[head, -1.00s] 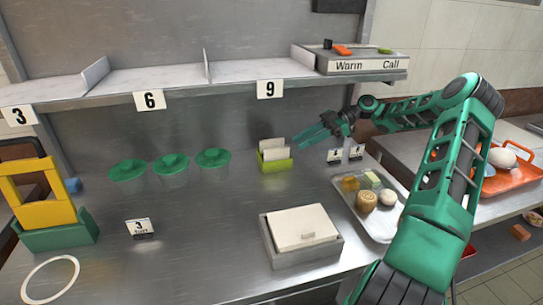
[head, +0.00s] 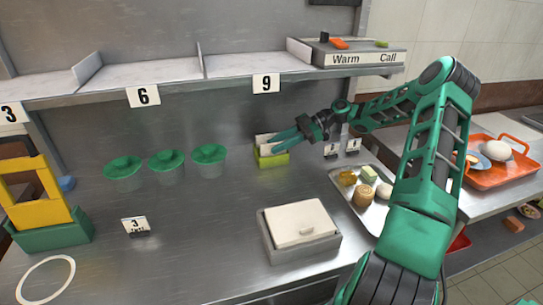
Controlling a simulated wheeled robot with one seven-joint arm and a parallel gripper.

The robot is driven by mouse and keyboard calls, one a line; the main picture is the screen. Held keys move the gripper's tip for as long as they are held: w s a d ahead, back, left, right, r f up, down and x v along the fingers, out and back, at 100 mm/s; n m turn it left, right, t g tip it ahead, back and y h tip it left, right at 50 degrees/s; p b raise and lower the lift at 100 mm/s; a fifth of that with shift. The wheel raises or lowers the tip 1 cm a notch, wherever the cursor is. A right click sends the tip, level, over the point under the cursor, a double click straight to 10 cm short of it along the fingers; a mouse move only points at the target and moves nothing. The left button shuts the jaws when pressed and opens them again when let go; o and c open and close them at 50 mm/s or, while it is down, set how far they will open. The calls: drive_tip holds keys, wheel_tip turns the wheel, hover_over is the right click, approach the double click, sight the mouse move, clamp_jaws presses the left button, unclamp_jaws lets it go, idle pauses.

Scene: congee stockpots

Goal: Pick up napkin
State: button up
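White napkins (head: 262,141) stand upright in a small lime-green holder (head: 272,160) on the steel counter, below the shelf. My gripper (head: 275,144) reaches in from the right, its green fingers pointing left at the upper part of the holder. The fingers look parted, with nothing seen held between them. They cover part of the napkins, and I cannot tell whether they touch them.
A grey box with a white stack (head: 301,223) sits nearer on the counter. Green-lidded cups (head: 167,161) stand left. A shelf (head: 200,85) hangs above.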

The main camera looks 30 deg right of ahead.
drive_tip(key=shift+x, duration=1)
clamp_jaws()
drive_tip(key=shift+r, duration=0.1)
